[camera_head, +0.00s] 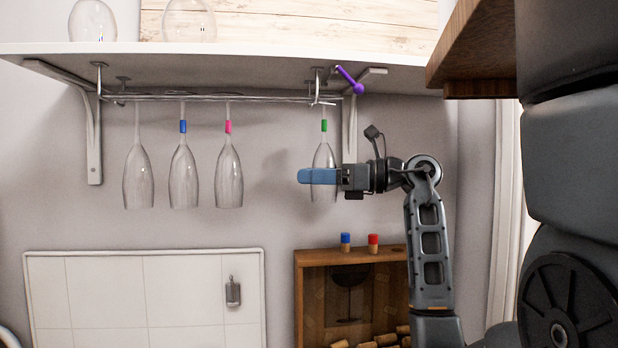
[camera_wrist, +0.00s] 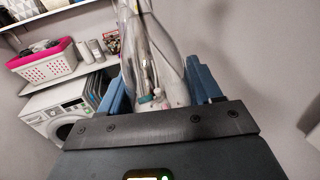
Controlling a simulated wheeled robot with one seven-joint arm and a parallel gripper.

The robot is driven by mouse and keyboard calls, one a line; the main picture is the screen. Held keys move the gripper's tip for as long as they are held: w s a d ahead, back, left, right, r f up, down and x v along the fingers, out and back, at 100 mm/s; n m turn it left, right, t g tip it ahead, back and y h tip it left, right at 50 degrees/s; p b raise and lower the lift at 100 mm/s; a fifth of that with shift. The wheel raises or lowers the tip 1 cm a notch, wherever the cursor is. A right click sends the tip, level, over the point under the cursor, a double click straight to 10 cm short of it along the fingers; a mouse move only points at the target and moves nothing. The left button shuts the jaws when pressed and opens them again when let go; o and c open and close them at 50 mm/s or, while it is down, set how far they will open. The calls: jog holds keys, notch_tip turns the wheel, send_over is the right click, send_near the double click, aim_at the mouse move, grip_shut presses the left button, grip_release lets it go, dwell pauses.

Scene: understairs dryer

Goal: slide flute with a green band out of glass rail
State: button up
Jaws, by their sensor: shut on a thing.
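The flute with a green band (camera_head: 324,155) hangs upside down at the right end of the glass rail (camera_head: 220,98), under the shelf. Its green band is on the stem, just below the rail. My gripper (camera_head: 318,177) is level, with its blue fingers shut on the bowl of this flute. In the wrist view the clear glass (camera_wrist: 155,60) stands between the blue fingers (camera_wrist: 160,85). The flute's foot is hard to make out at the rail.
Flutes with a pink band (camera_head: 229,170) and a blue band (camera_head: 183,170), and a flute with no clear band (camera_head: 138,175), hang to the left. A purple rod (camera_head: 349,79) sits by the rail's right end. A wooden box (camera_head: 350,256) with corks is below. A wooden cabinet edge (camera_head: 470,60) juts in at upper right.

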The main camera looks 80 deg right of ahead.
jog(key=shift+s, duration=0.1)
jog(key=shift+s+d+b, duration=0.1)
jog(key=shift+s+d, duration=0.2)
jog(key=shift+s, duration=0.45)
jog(key=shift+s+d+b, duration=0.15)
jog(key=shift+s+d, duration=0.2)
jog(key=shift+s, duration=0.35)
jog(key=shift+s+d+b, duration=0.1)
jog(key=shift+s+d, duration=0.2)
jog(key=shift+s, duration=0.45)
jog(key=s, duration=0.1)
jog(key=s+d, duration=0.1)
jog(key=s, duration=0.1)
jog(key=s+d, duration=0.1)
jog(key=shift+s+b, duration=0.3)
jog(key=shift+b, duration=0.1)
jog(key=s+a+f+b, duration=0.1)
jog(key=s+a, duration=0.2)
jog(key=a, duration=0.4)
jog(key=s+a+f+b, duration=0.1)
jog(key=s+a, duration=0.2)
jog(key=a, duration=0.5)
jog(key=shift+b, duration=0.4)
dwell(0.3)
